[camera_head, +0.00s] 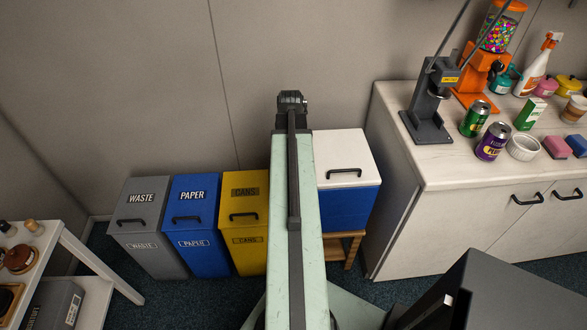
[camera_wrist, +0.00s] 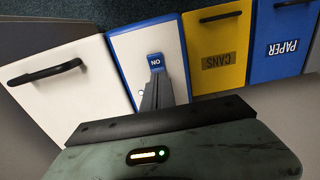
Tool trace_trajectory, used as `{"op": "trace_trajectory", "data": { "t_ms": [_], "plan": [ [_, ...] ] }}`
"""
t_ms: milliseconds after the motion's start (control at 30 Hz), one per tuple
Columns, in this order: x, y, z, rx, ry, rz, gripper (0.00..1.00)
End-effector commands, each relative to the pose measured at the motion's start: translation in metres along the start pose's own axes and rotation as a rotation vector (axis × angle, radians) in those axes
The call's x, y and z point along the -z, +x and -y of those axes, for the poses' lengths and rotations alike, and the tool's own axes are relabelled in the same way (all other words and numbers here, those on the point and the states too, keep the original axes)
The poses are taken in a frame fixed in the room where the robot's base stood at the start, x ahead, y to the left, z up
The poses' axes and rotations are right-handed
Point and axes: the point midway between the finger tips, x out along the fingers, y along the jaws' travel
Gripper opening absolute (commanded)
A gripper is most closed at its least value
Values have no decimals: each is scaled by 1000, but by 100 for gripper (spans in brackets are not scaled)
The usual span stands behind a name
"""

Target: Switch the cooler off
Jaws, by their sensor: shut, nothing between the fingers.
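The cooler (camera_head: 344,148) has a white lid with a black handle and a blue body. It stands just right of my arm in the head view, its left part hidden behind the arm. In the wrist view, which looks upside down, its white lid (camera_wrist: 75,95) is at left. Beside the lid is a blue-edged white panel (camera_wrist: 125,42) with a blue switch (camera_wrist: 156,62) marked ON, reading inverted. My gripper (camera_wrist: 157,78) is shut and empty, its tips over the panel close to the switch. I cannot tell whether they touch it. The head view hides the fingertips.
Yellow cans (camera_head: 245,185), blue paper (camera_head: 193,205) and grey waste (camera_head: 143,215) bins stand left of the cooler. A white counter (camera_head: 450,165) with cans, bottles and a grey press stands to the right. A low table (camera_head: 65,240) is at far left.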

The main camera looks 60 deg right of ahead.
Motion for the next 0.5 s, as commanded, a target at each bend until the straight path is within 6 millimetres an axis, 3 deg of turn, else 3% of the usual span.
{"op": "trace_trajectory", "data": {
  "t_ms": [267, 500],
  "plan": [
    [0, 2, 0, 0, 0, 1, 0],
    [0, -17, 0, 0, 0, 1, 0]
  ]
}}
